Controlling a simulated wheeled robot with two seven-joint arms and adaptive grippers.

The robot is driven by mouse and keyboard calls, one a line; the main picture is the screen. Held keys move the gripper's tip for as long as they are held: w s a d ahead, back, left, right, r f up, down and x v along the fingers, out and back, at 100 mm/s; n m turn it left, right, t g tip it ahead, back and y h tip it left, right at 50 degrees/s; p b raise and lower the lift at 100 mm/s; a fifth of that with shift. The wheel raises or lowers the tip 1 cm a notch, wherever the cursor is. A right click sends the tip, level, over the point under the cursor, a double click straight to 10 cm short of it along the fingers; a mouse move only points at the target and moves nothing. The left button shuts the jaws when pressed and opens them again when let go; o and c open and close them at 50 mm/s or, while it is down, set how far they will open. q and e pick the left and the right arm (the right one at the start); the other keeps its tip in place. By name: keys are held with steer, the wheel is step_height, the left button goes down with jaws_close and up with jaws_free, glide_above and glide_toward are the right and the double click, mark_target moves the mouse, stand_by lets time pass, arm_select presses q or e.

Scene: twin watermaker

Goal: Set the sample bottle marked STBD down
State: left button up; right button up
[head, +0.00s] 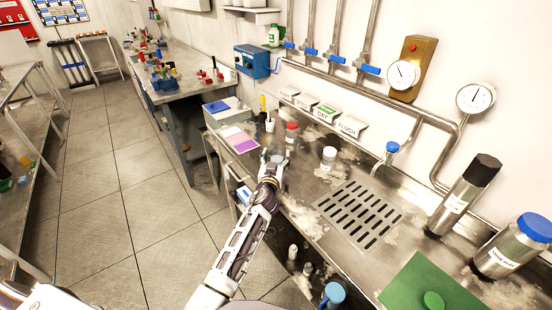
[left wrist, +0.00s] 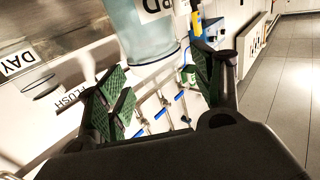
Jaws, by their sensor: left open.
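A clear bottle (left wrist: 140,38) shows at the top of the left wrist view, its label cut off so that only "BD" reads. My left gripper (left wrist: 158,88) is open, with green-padded fingers on either side below the bottle's near end. No finger visibly presses on it. In the head view my left gripper (head: 276,160) is over the steel counter (head: 300,196), near its front edge. The bottle there is small and mostly hidden by the fingers; I cannot tell exactly how it rests. My right gripper is not in view.
A red-capped bottle (head: 291,133) stands just behind my gripper, a white-capped bottle (head: 328,158) to its right. A slotted drain (head: 360,214) lies further right, with steel flasks (head: 463,196) beyond. Label holders (head: 325,113) and pipes line the wall.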

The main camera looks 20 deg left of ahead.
arm_select(q)
steer(key=shift+r, duration=0.15)
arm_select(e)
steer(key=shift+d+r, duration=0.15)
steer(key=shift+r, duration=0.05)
arm_select(q)
steer(key=shift+s, duration=0.25)
steer(key=shift+s+d, duration=0.25)
steer(key=shift+s, duration=1.4)
steer(key=shift+s+d, duration=0.2)
steer(key=shift+s, duration=1.4)
steer(key=shift+s+d+b, duration=0.15)
steer(key=shift+s+b, duration=0.15)
steer(key=shift+s, duration=0.6)
steer(key=shift+s+d+b, duration=0.1)
steer(key=shift+s+b, duration=0.15)
steer(key=shift+s, duration=1.3)
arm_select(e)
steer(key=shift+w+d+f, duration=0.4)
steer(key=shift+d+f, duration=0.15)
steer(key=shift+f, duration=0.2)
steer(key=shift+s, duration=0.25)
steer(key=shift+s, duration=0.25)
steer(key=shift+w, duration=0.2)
